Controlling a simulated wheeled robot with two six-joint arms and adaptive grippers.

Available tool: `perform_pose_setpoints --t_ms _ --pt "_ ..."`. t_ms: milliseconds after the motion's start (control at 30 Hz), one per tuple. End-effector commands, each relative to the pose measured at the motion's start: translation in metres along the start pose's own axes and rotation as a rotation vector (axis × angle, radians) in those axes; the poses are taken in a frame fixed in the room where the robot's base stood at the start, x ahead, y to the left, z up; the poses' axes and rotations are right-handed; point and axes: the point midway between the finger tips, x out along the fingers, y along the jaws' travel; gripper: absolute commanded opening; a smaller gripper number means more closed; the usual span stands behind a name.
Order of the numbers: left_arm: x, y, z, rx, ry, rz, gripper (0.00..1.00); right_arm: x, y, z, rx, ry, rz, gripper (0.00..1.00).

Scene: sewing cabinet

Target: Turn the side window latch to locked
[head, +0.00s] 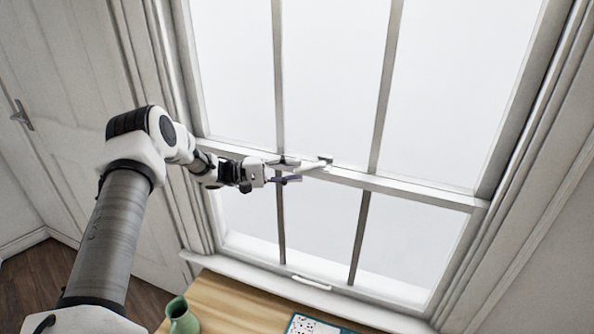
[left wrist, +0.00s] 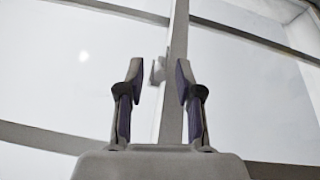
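The side window latch (head: 316,164) is a small pale lever with a darker end on the middle rail of the window (head: 420,190). My left gripper (head: 297,171) is level with the rail, just left of the latch, with its fingers pointing at it. The left gripper is open. My right gripper is not in view.
Below the window is a wooden top (head: 235,300) with a green jug (head: 182,318) and a teal-edged patterned item (head: 315,326). A pale handle (head: 311,283) sits on the lower sash. A white door (head: 75,120) stands at the left. Window bars frame the latch area.

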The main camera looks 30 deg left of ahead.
Motion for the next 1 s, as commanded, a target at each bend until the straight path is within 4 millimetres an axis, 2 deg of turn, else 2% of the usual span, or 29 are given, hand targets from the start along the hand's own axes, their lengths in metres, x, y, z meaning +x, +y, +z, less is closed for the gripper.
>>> perform_pose_setpoints --t_ms 300,400,567,1000 --pt "-0.079 -0.001 -0.001 0.001 0.005 0.002 0.35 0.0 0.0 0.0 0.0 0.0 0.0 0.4" --pt "-0.097 -0.001 -0.001 -0.001 0.003 0.001 0.35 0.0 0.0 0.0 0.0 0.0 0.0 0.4" --pt "-0.108 -0.001 -0.001 -0.001 0.001 -0.001 0.35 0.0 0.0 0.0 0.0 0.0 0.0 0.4" --pt "-0.107 -0.001 -0.001 -0.001 0.0 -0.001 0.35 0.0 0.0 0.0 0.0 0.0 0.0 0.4"
